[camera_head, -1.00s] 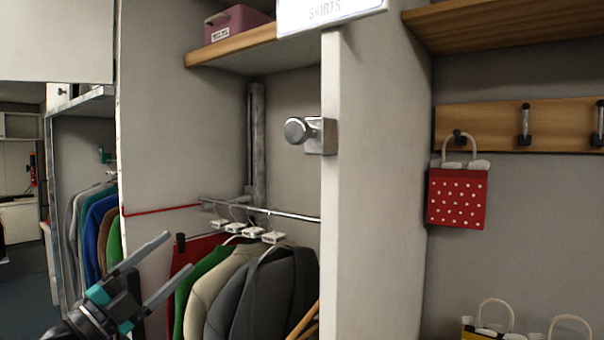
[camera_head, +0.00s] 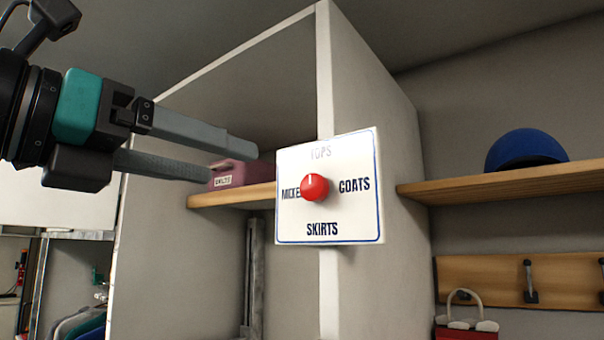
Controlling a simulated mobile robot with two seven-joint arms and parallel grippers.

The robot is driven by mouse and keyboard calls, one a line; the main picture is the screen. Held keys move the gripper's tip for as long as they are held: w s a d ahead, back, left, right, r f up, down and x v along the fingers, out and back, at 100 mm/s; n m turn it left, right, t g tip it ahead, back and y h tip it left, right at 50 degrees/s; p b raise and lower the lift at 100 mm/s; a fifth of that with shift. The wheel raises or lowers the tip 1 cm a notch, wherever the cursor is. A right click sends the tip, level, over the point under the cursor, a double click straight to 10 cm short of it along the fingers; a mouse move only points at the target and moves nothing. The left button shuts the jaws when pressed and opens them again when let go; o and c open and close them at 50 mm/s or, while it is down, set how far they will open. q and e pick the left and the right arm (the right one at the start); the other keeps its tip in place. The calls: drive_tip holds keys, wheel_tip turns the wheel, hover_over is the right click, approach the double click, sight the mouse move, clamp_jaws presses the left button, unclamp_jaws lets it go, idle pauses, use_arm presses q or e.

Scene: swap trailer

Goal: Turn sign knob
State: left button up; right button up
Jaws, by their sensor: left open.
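A white square sign (camera_head: 355,222) with a blue border is fixed to the front edge of the upright panel. It reads TOPS at the top, COATS at the right, SKIRTS at the bottom and a partly covered word at the left. A round red knob (camera_head: 314,188) sits at its middle, with a pale mark at its top toward TOPS. My left gripper (camera_head: 244,162) comes in from the upper left. Its two fingers are apart and empty, pointing right, with the tips left of the sign and apart from the knob. My right gripper is not in view.
A wooden shelf (camera_head: 232,199) behind the sign bears a pink labelled box (camera_head: 238,173). A right-hand shelf (camera_head: 500,187) bears a blue cap (camera_head: 526,150). Below it are a hook rail (camera_head: 505,280) and a red bag (camera_head: 467,333). The space before the sign is clear.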

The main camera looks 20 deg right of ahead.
sight(310, 187)
use_arm(q)
drive_tip(key=p+x, duration=0.5)
drive_tip(key=x, duration=0.8)
drive_tip(key=shift+w+d+f, duration=0.1)
drive_tip(key=shift+w+d, duration=0.25)
drive_tip(key=shift+d, duration=0.2)
drive_tip(key=shift+c, duration=0.4)
clamp_jaws()
